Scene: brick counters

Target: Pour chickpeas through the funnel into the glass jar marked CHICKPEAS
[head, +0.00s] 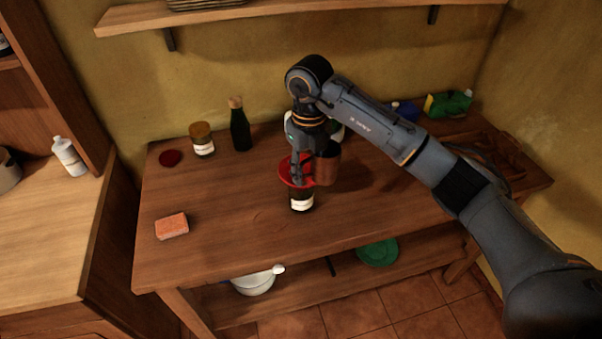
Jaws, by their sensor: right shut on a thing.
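The glass jar (301,203) with dark contents or dark glass and a white label stands near the middle of the wooden table. The label's writing is too small to read. A red funnel (285,171) sits at the jar's mouth. My right gripper (298,181) points down in front of the funnel and is shut on a copper-brown cup (328,167). The cup is beside the fingers on the right, close to the funnel's rim; the grip itself is partly hidden. I cannot see inside the cup, and no chickpeas show. My left gripper is out of view.
An orange sponge (172,226) lies front left. A green-yellow pack (448,104) is back right. The table's front middle is clear.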

